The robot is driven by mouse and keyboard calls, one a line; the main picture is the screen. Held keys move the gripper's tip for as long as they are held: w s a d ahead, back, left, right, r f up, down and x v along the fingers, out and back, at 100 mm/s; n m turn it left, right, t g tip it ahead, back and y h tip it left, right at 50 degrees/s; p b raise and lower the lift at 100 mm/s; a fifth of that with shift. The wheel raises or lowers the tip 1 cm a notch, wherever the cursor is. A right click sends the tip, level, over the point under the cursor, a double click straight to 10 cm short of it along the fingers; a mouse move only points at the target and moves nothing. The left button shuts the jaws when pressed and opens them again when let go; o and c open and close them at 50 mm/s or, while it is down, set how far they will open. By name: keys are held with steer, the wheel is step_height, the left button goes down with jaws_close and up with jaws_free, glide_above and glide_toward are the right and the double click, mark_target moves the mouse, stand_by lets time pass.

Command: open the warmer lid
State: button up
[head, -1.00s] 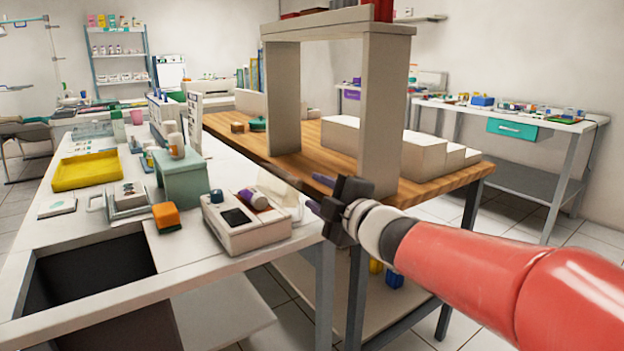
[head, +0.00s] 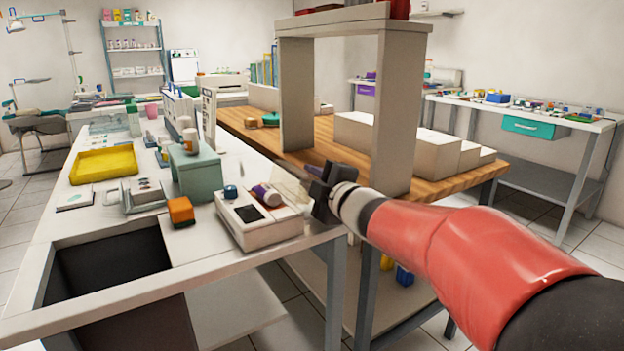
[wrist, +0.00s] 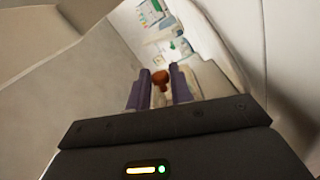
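The warmer (head: 258,236) is a white box with a dark panel on top, near the right end of the white bench. A purple-and-white tube (head: 266,195) lies on its top. A pale, see-through panel that looks like its lid (head: 290,186) stands tilted up at the back right. My gripper (head: 312,176) is just right of this panel; I cannot tell whether they touch. In the wrist view, my gripper's two purple fingers (wrist: 160,88) are apart, with an orange-brown thing showing between and beyond them. Nothing is clearly held.
An orange block (head: 181,212) and a green stand (head: 195,172) sit left of the warmer. A white upright frame (head: 393,110) stands on the wooden table (head: 455,185) behind my arm. A dark opening (head: 105,265) is at the bench's front left.

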jaws_close()
steer(key=n+b, duration=0.1)
steer(key=r+n+b, duration=0.1)
steer(key=shift+s+a+n+b, duration=0.2)
steer(key=shift+n+b, duration=0.1)
steer(key=shift+s+a+r+n+b, duration=0.2)
steer(key=shift+a+r+n+b, duration=0.15)
steer(key=shift+r+n, duration=0.45)
steer(key=shift+f, duration=0.15)
steer(key=shift+o, duration=2.3)
jaws_free()
